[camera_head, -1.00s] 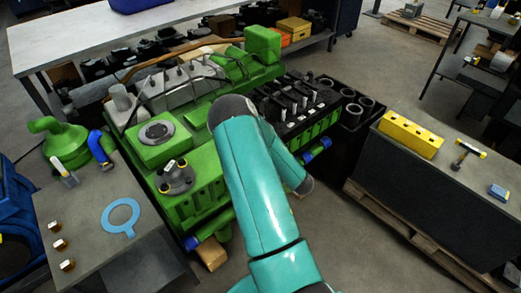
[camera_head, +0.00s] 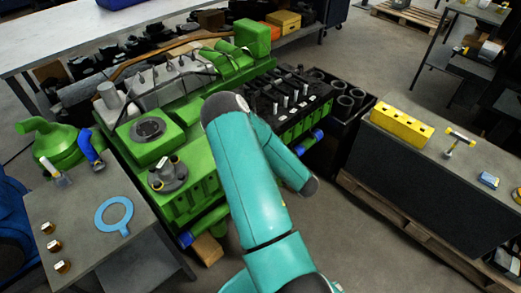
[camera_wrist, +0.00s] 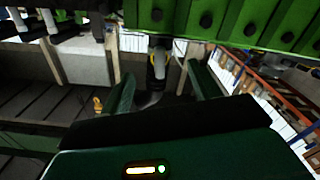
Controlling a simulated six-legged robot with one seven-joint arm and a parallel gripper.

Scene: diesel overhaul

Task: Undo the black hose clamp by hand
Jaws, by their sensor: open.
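The green engine (camera_head: 200,195) stands in the middle of the head view. My gripper is hidden there behind my teal arm. In the wrist view my gripper (camera_wrist: 160,85) is open, with one finger on each side. No black hose clamp can be made out in the head view.
A grey bench (camera_head: 85,222) with a blue ring gasket (camera_head: 114,215) stands at left. A dark bench with a yellow block (camera_head: 401,124) and a hammer stands at right, on a wooden pallet (camera_head: 400,222). Open floor lies between my arm and the right bench.

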